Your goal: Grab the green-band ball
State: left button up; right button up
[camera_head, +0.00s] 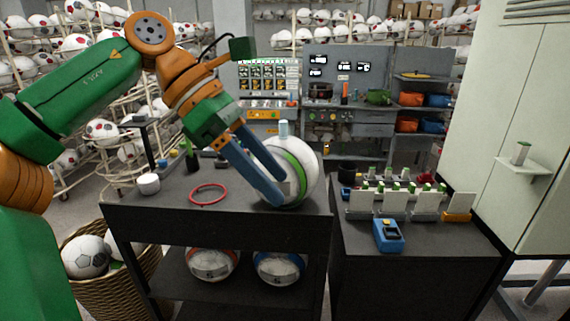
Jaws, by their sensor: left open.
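A white ball with a green band (309,166) sits on the right part of the dark table top (140,217). My left gripper (272,178) comes in from the upper left. Its two blue-grey fingers are open and spread over the near left side of the ball, one in front of it and one higher up. Part of the ball is hidden behind the fingers. I cannot tell whether the fingers touch it. My right gripper is not in view.
Balls with an orange band (212,265) and a blue band (279,268) lie on the shelf below. A second dark table (440,262) at right holds a blue device (388,235) and white cards.

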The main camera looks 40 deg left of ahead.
aim_at(294, 155)
jog(key=i+j, duration=1.15)
jog(key=j, duration=0.1)
